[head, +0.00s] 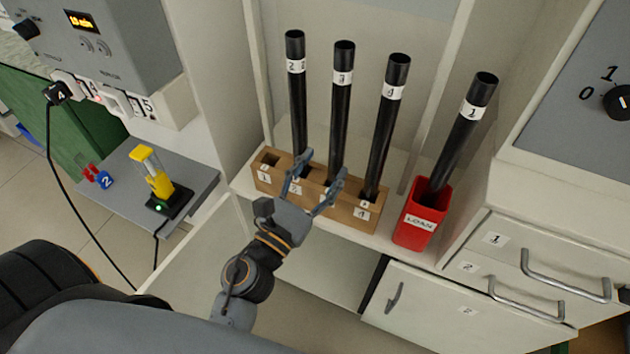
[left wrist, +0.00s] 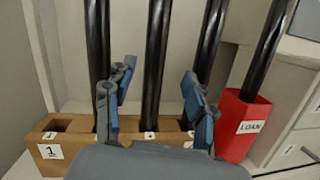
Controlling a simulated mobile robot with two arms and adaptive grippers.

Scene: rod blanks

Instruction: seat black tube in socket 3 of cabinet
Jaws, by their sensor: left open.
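A wooden socket block (head: 356,222) stands in the open cabinet. Its leftmost socket, marked 1 (head: 270,158), is empty. Three black tubes stand upright in the block: a left tube (head: 298,105), a middle tube (head: 341,110) at the third socket and a right tube (head: 385,125) at the socket marked 4. My left gripper (head: 318,175) is open and low in front of the block. In the left wrist view the middle tube (left wrist: 157,60) shows between the open fingers; I cannot tell if they reach around it. The gripper partly hides sockets 2 and 3. My right gripper is not in view.
A red LOAN bin (head: 413,232) right of the block holds another, tilted black tube (head: 462,135), labelled 1. Drawers with handles (head: 566,276) are at the right. A grey shelf (head: 120,195) with a yellow device (head: 154,175) is at the left.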

